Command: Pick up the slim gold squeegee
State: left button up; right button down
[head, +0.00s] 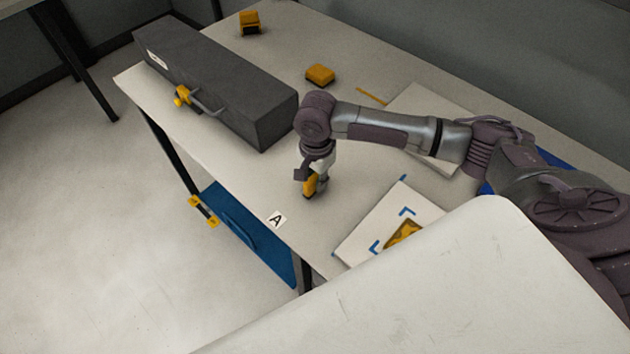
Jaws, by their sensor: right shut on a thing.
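My right gripper (314,186) points down over the pale table (262,185), near its front edge. It is shut on a small upright gold piece with a dark edge, which looks like the slim gold squeegee (310,184). The fingers hide part of it. Its lower end is at or just above the tabletop; I cannot tell if it touches. My left gripper is not in view.
A long dark grey case (215,80) lies at the left. Gold-and-black blocks (320,74) (250,22) stand behind. A thin orange strip (371,96) lies near the back. A white board (375,222) with blue corner marks and a label A (277,220) lie in front.

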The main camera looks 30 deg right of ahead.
jog(key=shift+r, duration=0.45)
jog(key=r, duration=0.3)
jog(key=shift+s+d+r+b, duration=0.3)
jog(key=shift+d+b, duration=0.05)
jog(key=shift+b, duration=0.05)
jog(key=s+d+r+b, duration=0.1)
jog(key=s+d+r, duration=0.5)
jog(key=s+d, duration=0.1)
jog(key=shift+s+r, duration=0.3)
jog(key=shift+s, duration=0.2)
jog(key=c, duration=1.6)
grip_release()
grip_shut()
